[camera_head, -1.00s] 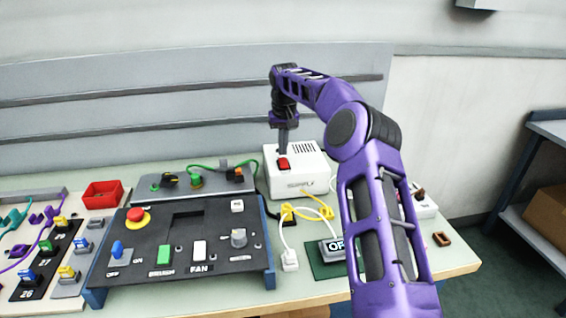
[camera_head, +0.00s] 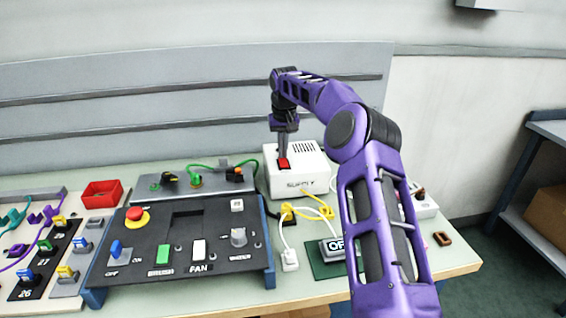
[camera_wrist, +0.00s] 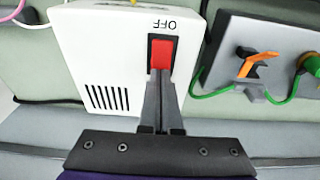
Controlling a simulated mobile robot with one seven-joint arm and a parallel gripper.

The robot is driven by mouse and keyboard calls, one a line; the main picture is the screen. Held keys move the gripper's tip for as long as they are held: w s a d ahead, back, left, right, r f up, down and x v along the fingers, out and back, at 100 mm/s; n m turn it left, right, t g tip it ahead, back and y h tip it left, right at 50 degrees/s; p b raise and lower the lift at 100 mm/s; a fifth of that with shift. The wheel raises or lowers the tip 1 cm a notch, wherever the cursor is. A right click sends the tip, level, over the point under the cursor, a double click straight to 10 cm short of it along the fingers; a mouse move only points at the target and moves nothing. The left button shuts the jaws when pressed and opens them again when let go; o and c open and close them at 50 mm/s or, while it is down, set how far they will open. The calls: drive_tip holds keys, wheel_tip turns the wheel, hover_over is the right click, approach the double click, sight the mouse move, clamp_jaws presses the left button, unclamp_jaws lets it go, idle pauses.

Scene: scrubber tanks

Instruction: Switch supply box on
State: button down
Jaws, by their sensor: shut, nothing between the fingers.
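The supply box (camera_head: 309,180) is a white box with vent slots and the label SUPPLY, near the back of the table. Its red rocker switch (camera_head: 284,163) is on the top. In the wrist view the box (camera_wrist: 100,45) carries the word OFF beside the red switch (camera_wrist: 160,50). My gripper (camera_head: 284,155) is shut and points down at the switch. In the wrist view my fingertips (camera_wrist: 160,78) overlap the switch's end away from the OFF word. They appear to touch it, and they hide that end.
A black panel (camera_head: 225,215) with a red button and a FAN label stands left of the box. Yellow and white cables (camera_head: 315,212) lie in front of it. A grey strip with sockets (camera_head: 205,180) is to the left, near a red tray (camera_head: 102,194).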

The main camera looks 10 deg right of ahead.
drive_tip(key=shift+f, duration=0.4)
wheel_tip(320, 180, up, 3)
drive_tip(key=shift+f+p, duration=0.2)
drive_tip(key=shift+p, duration=0.95)
drive_tip(key=shift+r+p, duration=0.4)
drive_tip(key=shift+r, duration=1.85)
